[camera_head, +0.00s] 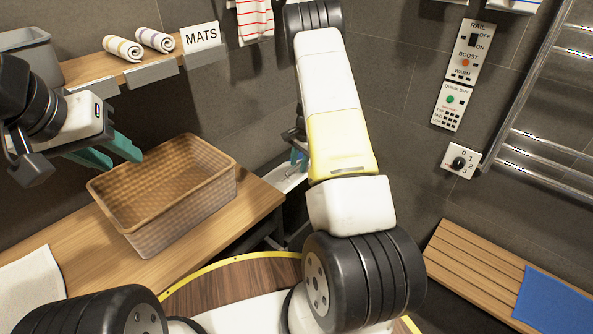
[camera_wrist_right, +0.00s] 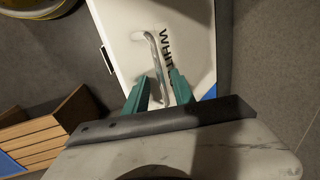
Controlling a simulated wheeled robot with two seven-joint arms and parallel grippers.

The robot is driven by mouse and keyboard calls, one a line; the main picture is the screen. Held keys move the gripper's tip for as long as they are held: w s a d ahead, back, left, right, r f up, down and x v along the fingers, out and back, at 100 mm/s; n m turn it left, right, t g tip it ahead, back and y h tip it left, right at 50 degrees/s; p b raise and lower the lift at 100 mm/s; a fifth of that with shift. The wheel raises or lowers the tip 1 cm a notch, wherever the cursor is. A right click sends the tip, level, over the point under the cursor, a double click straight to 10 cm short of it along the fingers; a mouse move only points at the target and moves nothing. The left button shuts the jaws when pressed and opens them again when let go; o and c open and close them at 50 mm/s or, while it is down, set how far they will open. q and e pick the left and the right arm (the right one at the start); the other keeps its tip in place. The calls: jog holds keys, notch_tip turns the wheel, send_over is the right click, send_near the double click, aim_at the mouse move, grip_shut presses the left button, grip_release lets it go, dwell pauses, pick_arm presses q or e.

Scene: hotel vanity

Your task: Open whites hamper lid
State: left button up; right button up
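The whites hamper (camera_wrist_right: 125,25) fills the upper middle of the right wrist view as a white panel with a partly hidden "WHIT…" label. A curved metal handle (camera_wrist_right: 153,52) stands on it. My right gripper (camera_wrist_right: 160,90) is open, with its teal fingers on either side of the handle's lower end; visible gaps remain, and contact cannot be told. In the head view a bit of white hamper (camera_head: 290,179) shows behind my right arm, which hides most of it. My left gripper (camera_head: 112,153) is open and empty, above and left of the wicker basket.
The wicker basket (camera_head: 190,212) stands on a wooden counter (camera_head: 85,262). A shelf (camera_head: 82,68) holds rolled towels (camera_head: 122,48) and a MATS sign (camera_head: 200,37). A slatted bench (camera_head: 470,268) with a blue mat (camera_head: 555,302) and a towel rail (camera_head: 545,150) are at right.

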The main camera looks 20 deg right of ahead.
jog(key=s+d+f, duration=0.2)
jog(key=s+f, duration=0.2)
jog(key=f, duration=0.5)
jog(key=shift+s+d, duration=0.4)
